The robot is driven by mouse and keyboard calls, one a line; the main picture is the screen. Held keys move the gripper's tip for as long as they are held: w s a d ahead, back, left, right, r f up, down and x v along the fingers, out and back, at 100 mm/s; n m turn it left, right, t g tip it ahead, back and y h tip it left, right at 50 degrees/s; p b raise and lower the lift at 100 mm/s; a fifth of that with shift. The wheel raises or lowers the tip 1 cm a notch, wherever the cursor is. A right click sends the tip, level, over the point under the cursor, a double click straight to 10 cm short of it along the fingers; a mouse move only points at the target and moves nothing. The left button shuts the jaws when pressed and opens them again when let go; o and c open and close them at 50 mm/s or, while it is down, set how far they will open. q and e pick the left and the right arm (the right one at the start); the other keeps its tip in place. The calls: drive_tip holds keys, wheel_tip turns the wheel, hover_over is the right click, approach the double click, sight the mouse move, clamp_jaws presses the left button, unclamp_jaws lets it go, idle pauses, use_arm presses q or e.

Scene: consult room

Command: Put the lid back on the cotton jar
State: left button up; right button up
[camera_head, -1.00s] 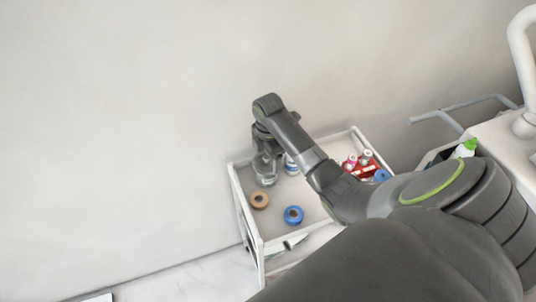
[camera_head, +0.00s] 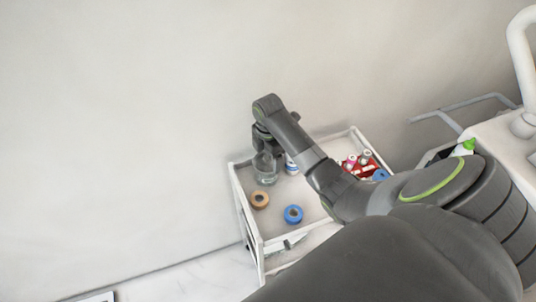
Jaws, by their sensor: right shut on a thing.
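The clear glass cotton jar (camera_head: 265,172) stands upright at the back left of the white trolley top. My right gripper (camera_head: 264,148) is at the jar's top, on its far side in the picture, and partly hidden by its own wrist. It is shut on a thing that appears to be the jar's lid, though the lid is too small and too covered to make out. I cannot tell whether the lid touches the jar's rim. My left gripper is out of view.
On the trolley (camera_head: 241,203) are a tan roll (camera_head: 259,200), a blue roll (camera_head: 293,214), a white-and-blue bottle (camera_head: 291,166) beside the jar, and red items (camera_head: 357,168) at the right. A green-capped bottle (camera_head: 466,147) stands farther right. A wall is behind.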

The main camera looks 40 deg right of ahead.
drive_tip(key=o, duration=0.9)
drive_tip(key=shift+r+p, duration=3.55)
drive_tip(key=shift+p, duration=0.6)
drive_tip(key=shift+f, duration=0.1)
drive_tip(key=shift+c, duration=0.2)
clamp_jaws()
